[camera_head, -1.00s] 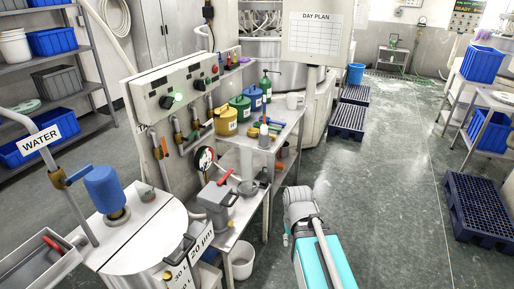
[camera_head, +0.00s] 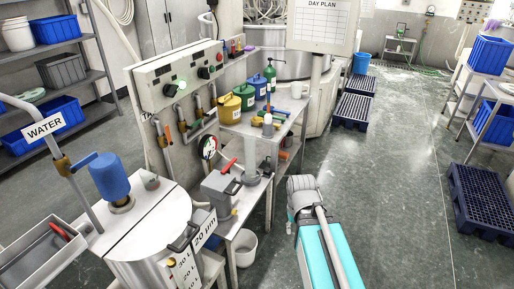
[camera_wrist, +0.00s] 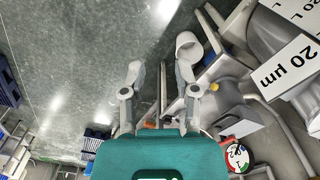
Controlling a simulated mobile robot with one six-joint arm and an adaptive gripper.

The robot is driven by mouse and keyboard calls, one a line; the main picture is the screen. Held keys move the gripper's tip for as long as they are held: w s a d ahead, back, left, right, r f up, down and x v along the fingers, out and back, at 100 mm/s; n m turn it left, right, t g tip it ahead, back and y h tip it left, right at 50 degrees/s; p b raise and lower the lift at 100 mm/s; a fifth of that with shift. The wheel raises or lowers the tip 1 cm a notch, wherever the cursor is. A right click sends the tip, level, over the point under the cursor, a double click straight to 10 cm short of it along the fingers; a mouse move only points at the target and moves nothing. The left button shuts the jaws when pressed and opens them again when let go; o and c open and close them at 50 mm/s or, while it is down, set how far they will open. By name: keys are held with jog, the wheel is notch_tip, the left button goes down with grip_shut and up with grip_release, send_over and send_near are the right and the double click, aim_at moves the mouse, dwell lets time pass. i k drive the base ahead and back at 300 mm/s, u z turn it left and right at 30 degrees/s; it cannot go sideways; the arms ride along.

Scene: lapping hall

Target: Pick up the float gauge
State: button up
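I cannot pick out a float gauge for certain. The one gauge-like thing is a round dial (camera_head: 208,147) with red, green and white sectors, beside the pipes behind the bench; it also shows in the wrist view (camera_wrist: 236,153). A tall translucent cylinder (camera_head: 250,155) stands on the bench's lower level, right of a grey container (camera_head: 217,190) with a red handle. My gripper (camera_wrist: 158,80) is open, its two fingers apart with nothing between them. In the head view my arm is right of the bench; the fingers cannot be made out there.
The bench (camera_head: 283,127) bears yellow, green and blue cans and a green bottle. A tank (camera_head: 150,235) with a blue bottle stands at lower left, near a grey tray (camera_head: 25,262). A white bucket (camera_head: 243,250) is on the floor. The floor right of my arm is clear up to dark pallets (camera_head: 480,205).

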aim_at(268, 117)
jog(key=u, duration=0.45)
jog(key=i, duration=1.75)
jog(key=z, duration=0.7)
